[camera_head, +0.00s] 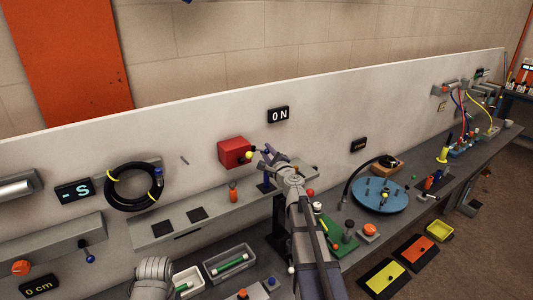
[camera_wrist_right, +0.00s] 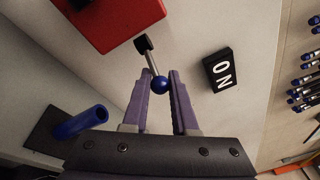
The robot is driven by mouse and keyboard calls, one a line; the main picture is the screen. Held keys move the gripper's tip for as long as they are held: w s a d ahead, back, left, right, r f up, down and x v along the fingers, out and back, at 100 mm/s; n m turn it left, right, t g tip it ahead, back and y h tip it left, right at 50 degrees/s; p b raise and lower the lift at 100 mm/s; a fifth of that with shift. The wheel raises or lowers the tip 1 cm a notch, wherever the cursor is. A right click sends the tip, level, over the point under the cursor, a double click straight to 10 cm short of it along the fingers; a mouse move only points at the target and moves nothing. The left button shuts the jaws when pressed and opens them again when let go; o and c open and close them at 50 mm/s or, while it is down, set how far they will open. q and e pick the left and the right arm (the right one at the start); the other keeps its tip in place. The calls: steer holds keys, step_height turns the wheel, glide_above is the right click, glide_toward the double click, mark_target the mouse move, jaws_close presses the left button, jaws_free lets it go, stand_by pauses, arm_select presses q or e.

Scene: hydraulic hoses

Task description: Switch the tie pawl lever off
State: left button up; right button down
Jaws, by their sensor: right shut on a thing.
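A short metal lever with a blue ball knob (camera_wrist_right: 161,85) sticks out from a dark mount beside a red box (camera_wrist_right: 110,18) in the right wrist view. My right gripper (camera_wrist_right: 163,83) has its purple fingers on either side of the knob and is shut on it. In the head view my right gripper (camera_head: 268,154) is just right of the red box (camera_head: 234,152) and hides the lever there. A black sign (camera_head: 278,115) above it reads ON; it also shows in the right wrist view (camera_wrist_right: 223,70).
A yellow ball (camera_head: 248,155) shows at the red box's front. A blue cylinder (camera_wrist_right: 82,122) stands close left of my right gripper.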

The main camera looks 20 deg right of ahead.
steer(key=shift+y, duration=0.3)
steer(key=c, duration=0.7)
jaws_free()
steer(key=s, duration=0.7)
steer(key=shift+s+a, duration=0.1)
steer(key=shift+s, duration=0.25)
